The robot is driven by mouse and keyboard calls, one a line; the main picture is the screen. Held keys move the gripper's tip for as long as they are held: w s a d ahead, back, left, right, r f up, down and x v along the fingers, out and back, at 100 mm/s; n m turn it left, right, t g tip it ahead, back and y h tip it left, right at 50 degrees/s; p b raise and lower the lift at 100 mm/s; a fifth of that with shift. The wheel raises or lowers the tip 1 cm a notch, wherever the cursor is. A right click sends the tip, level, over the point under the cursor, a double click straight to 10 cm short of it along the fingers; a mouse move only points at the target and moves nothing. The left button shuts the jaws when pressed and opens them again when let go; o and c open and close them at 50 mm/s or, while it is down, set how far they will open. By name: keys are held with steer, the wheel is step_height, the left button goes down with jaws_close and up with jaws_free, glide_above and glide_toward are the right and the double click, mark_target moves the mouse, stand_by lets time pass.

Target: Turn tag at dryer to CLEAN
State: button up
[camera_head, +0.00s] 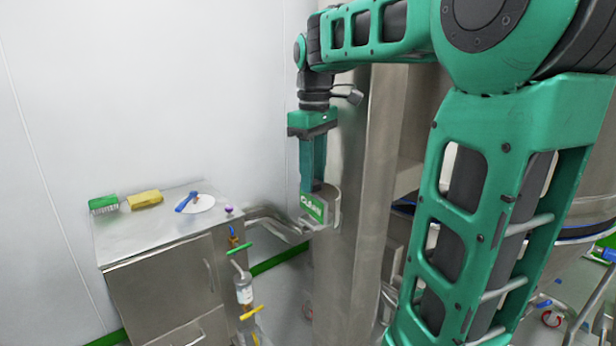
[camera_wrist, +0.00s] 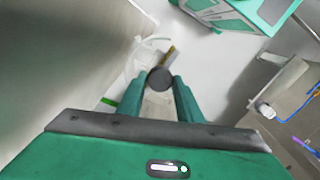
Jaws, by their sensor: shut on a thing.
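The tag (camera_head: 313,208) shows a green face with white lettering that looks like CLEAN in the head view. It hangs at the side of a tall steel column, probably part of the dryer (camera_head: 357,200). My gripper (camera_head: 318,188) points down and is directly above the tag, its fingertips at the tag's top edge. In the wrist view my gripper (camera_wrist: 160,82) is shut on a small dark round piece (camera_wrist: 160,77) between the fingertips, apparently the tag's knob. The tag's lower face is hidden there.
A steel cabinet (camera_head: 160,235) stands at the left with a green brush (camera_head: 103,204), a yellow brush (camera_head: 146,199) and a blue-handled tool (camera_head: 187,201) on top. A white wall is behind.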

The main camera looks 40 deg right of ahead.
steer(key=shift+w+n, duration=0.1)
steer(key=shift+n, duration=0.8)
steer(key=o, duration=1)
steer(key=shift+o, duration=0.2)
step_height(320, 180, up, 11)
steer(key=shift+f, duration=0.15)
